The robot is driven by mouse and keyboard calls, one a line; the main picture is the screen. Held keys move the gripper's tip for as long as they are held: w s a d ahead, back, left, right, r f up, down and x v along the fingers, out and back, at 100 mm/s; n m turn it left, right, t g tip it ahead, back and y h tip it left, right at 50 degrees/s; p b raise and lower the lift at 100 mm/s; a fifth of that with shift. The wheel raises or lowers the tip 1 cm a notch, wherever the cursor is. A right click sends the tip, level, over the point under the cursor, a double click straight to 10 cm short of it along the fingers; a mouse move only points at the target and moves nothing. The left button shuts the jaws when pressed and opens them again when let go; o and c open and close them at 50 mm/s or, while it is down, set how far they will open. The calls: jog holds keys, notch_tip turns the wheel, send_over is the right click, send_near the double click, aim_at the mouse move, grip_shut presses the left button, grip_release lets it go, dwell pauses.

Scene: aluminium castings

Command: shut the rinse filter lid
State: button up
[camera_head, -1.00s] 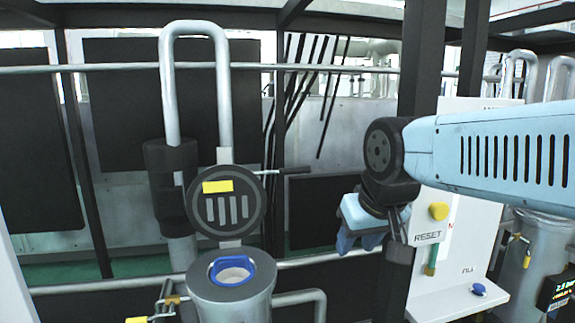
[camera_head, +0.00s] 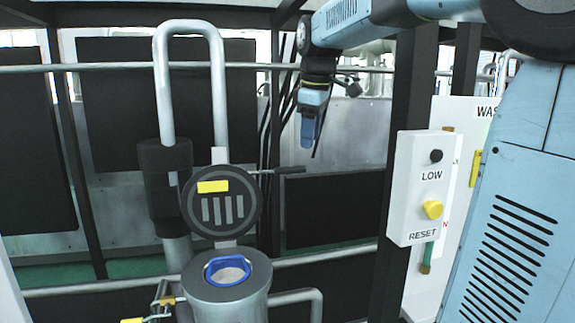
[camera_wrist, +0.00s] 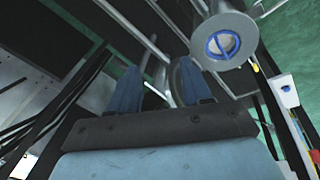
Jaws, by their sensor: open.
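The rinse filter lid (camera_head: 221,202) is a round dark disc with grey slots and a yellow label. It stands raised above the filter housing (camera_head: 227,291), whose open top shows a blue ring (camera_head: 227,270). A thin handle (camera_head: 285,170) sticks out to the right of the lid. My gripper (camera_head: 309,143) hangs to the upper right of the lid and handle, apart from both. In the wrist view my gripper (camera_wrist: 158,82) has its two blue fingers spread with nothing held, and the housing's open top with the blue ring (camera_wrist: 222,43) shows to the upper right.
A tall bent pipe (camera_head: 162,90) rises behind the lid on the left. A dark post (camera_head: 402,120) and a white panel (camera_head: 412,220) with a yellow RESET knob (camera_head: 433,209) stand to the right. A horizontal rail (camera_head: 120,68) crosses behind.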

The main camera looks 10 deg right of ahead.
jog(key=w+r+n+g, duration=0.2)
jog(key=w+n, duration=0.5)
jog(key=w, duration=0.7)
jog(key=f, duration=0.9)
jog(key=w+f, duration=0.1)
jog(key=f, duration=0.3)
jog(key=shift+w+a+f, duration=0.1)
jog(key=shift+a+f, duration=0.2)
grip_shut()
